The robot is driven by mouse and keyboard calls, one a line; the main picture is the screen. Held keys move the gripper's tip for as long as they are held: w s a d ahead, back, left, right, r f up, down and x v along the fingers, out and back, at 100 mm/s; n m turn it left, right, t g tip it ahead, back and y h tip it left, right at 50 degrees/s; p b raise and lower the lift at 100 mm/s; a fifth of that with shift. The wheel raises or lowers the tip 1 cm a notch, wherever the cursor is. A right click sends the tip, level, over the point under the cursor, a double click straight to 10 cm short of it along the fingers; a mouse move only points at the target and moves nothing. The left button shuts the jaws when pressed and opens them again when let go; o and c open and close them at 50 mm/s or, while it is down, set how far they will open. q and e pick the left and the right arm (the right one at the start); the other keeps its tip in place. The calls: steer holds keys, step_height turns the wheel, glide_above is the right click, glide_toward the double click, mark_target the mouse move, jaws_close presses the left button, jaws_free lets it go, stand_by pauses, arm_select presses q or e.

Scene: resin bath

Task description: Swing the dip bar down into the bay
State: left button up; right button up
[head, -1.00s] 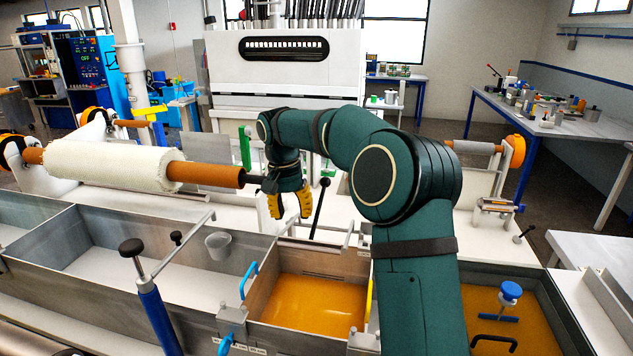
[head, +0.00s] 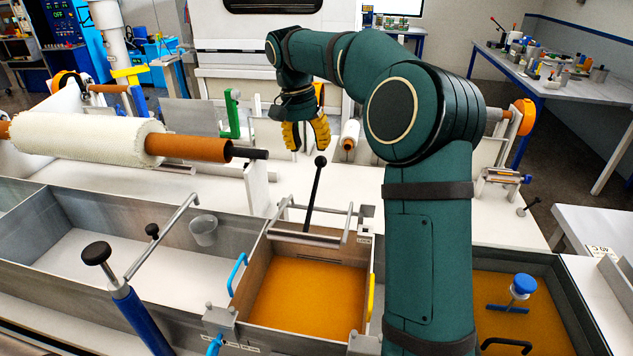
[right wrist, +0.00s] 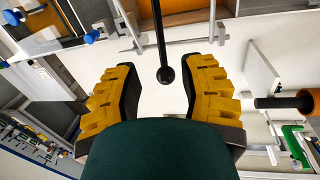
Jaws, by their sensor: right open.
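The dip bar (head: 305,237) is a grey metal frame at the back edge of the resin bay (head: 308,290). Its black lever (head: 313,200) stands up, slightly tilted, with a round knob (head: 320,161) on top. The bay holds amber resin. My right gripper (head: 307,150) is open and empty, pointing down just above and left of the knob in the head view. In the right wrist view the knob (right wrist: 165,75) and rod show in the gap between the yellow fingers (right wrist: 167,80), with no visible contact. My left gripper is not in view.
A white fabric roll (head: 90,140) on an orange core lies at the left. A blue post (head: 140,318) with a black-knobbed metal arm stands at front left. A blue handle (head: 237,274) borders the bay. A second resin tank (head: 540,310) is at the right.

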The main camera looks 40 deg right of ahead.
mark_target(316, 178)
steer(key=f, duration=0.3)
steer(key=s+f, duration=0.1)
steer(key=f, duration=0.2)
steer(key=d+f+b, duration=0.1)
steer(key=f, duration=0.3)
steer(key=shift+s, duration=0.2)
jaws_close()
